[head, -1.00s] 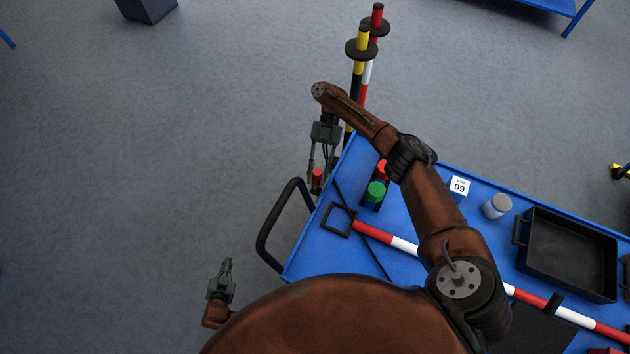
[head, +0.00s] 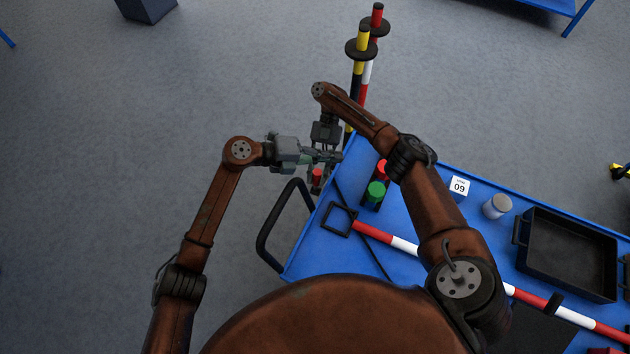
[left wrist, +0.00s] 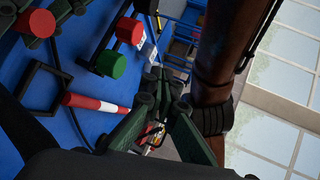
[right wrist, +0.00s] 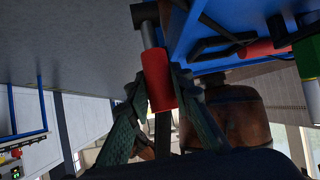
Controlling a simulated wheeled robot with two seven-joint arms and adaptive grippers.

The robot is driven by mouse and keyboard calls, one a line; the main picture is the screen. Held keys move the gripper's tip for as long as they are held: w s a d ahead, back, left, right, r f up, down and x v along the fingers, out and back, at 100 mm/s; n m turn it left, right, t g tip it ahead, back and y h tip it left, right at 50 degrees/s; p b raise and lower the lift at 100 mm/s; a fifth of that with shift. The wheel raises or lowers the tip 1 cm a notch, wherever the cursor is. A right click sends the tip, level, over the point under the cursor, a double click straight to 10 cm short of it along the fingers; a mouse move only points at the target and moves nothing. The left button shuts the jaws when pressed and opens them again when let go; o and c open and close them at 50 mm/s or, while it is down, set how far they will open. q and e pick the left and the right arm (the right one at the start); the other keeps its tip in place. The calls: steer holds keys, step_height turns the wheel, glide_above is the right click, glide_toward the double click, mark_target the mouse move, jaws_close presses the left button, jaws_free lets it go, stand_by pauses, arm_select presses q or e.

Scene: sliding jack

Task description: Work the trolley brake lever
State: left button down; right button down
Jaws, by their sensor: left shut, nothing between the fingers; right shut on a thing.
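The trolley brake lever has a red grip (head: 316,177) at the left corner of the blue trolley (head: 300,262). In the right wrist view the red grip (right wrist: 158,78) sits between the fingers, on a grey shaft (right wrist: 149,35). My right gripper (head: 318,184) points down and is shut on this grip. My left gripper (head: 336,157) is shut and empty, just above and across the right gripper in the head view, so it partly hides it. In the left wrist view its fingertips (left wrist: 160,82) are together, and the red grip (left wrist: 35,22) shows at upper left.
Red (head: 382,168) and green (head: 376,190) knobs stand on the trolley near the right forearm. A red-and-white bar (head: 400,243) lies across the top. A black push handle (head: 268,232) juts out at left. Striped poles (head: 358,75) stand behind. Floor at left is clear.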

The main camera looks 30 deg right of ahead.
arm_select(q)
steer(key=s+f+m+y, duration=0.2)
steer(key=s+m+y, duration=0.2)
steer(key=y, duration=0.1)
steer(key=m+t+y, duration=0.1)
steer(key=t+y, duration=0.4)
steer(key=y, duration=0.3)
glide_toward(315, 182)
steer(key=shift+h, duration=0.3)
steer(key=f, duration=0.6)
steer(key=shift+s+a+f, duration=0.25)
steer(key=shift+f, duration=0.05)
